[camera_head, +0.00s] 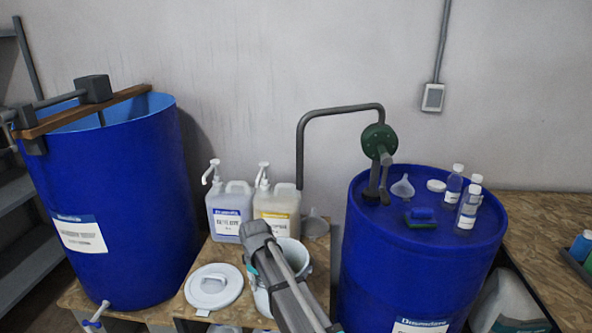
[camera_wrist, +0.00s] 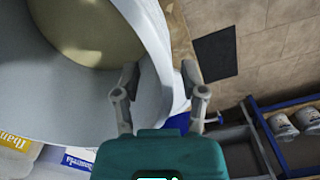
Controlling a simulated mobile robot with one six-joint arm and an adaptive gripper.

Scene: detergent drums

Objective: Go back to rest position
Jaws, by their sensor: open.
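My gripper (camera_wrist: 160,73) shows in the wrist view with its two grey fingers spread apart and nothing clamped between them. The wall of the white bucket (camera_wrist: 152,40) runs behind and between the fingers; I cannot tell whether they touch it. In the head view my arm crosses in front of the white bucket (camera_head: 261,300), which stands on the wooden platform (camera_head: 228,252) between the two blue drums. My arm covers part of the bucket, and my gripper cannot be made out there.
The left drum (camera_head: 110,190) is open. The right drum (camera_head: 385,260) carries a green crank pump (camera_head: 379,140) and several small bottles. Two pump jugs (camera_head: 229,208) stand behind the bucket. A white lid (camera_head: 213,287) lies left of it. Bare floor (camera_wrist: 270,45) shows in the wrist view.

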